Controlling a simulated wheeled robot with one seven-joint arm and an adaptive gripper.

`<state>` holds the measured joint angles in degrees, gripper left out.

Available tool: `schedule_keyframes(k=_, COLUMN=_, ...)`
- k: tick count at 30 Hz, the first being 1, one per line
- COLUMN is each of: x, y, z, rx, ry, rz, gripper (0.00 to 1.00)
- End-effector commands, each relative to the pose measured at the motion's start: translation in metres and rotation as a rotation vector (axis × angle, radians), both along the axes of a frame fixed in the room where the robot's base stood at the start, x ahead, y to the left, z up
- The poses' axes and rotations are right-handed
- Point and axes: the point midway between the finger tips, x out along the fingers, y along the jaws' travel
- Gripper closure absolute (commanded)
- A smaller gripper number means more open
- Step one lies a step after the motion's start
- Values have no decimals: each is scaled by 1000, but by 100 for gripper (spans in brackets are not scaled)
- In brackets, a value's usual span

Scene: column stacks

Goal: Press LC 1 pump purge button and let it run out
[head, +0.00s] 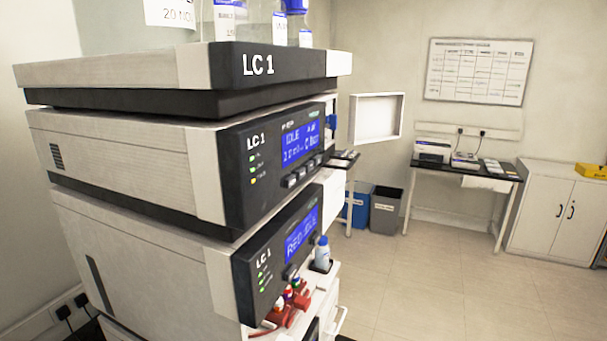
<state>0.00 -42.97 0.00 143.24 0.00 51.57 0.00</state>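The LC 1 stack stands at the left, seen at an angle. Its upper module (125,155) has a dark front with "LC 1", several small lights and a lit blue display (300,143) that reads "IDLE" above a line too small to read surely. A row of dark buttons (300,175) sits below that display; their labels are not legible, so I cannot tell which is purge. The lower module (150,260), also marked LC 1, has a blue display (302,236) with partly readable text. My gripper is not in view.
A top tray (110,70) marked LC 1 carries bottles. Red-based fittings (283,312) and a small bottle (321,252) are by the lower module's front. Bins (386,210), a bench (468,170) and a white cabinet (556,212) stand behind. The floor (450,285) at right is clear.

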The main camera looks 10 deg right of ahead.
Motion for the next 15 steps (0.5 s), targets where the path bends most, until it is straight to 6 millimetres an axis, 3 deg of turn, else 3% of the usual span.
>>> schedule_keyframes(k=11, x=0, y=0, z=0, rx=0, ry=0, rz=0, gripper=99)
schedule_keyframes(k=15, x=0, y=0, z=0, rx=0, ry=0, rz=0, gripper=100)
